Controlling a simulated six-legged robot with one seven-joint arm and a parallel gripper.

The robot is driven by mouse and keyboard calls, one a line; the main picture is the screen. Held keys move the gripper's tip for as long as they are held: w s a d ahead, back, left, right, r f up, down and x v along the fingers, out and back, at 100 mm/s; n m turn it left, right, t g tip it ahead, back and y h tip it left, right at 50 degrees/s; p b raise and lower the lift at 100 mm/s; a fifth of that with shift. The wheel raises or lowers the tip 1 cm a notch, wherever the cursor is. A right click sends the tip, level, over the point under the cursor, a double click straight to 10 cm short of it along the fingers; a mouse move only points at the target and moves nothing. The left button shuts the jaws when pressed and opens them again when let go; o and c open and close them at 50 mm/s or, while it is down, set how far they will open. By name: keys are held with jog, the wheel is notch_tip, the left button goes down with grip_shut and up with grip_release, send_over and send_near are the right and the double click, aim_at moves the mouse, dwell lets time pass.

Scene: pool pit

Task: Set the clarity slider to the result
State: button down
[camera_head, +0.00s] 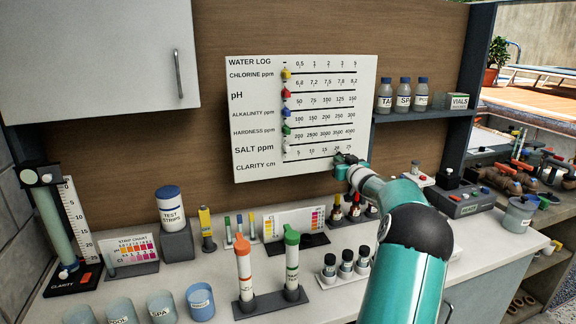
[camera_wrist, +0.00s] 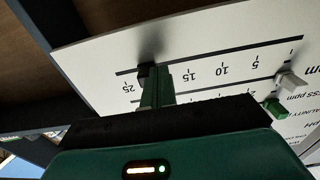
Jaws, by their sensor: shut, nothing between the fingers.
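The white WATER LOG board (camera_head: 250,98) hangs on the back wall, with the clarity row at its bottom. The dark clarity slider (camera_wrist: 145,73) sits on its track near the 25 end, between 25 and the hidden 20 mark. My gripper (camera_head: 343,160) is at the right part of that row; in the wrist view its green fingers (camera_wrist: 160,72) are shut, with nothing between them. They are right beside the slider, on its lower-number side; I cannot tell if they touch. The clarity tube (camera_head: 52,222) with a 0 to 25 scale stands at the far left; its reading is too small to tell.
Other sliders, such as the yellow one (camera_head: 286,74) and the white one (camera_wrist: 290,80), sit at the low ends of their rows. Test bottles and a grey test-strip block (camera_head: 176,242) stand on the counter below. A bottle shelf (camera_head: 425,115) is right of the board.

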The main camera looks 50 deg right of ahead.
jog(key=s+a, duration=0.1)
jog(key=s, duration=0.6)
jog(key=shift+a, duration=0.35)
dwell(1.2)
jog(key=shift+s, duration=0.1)
dwell(0.4)
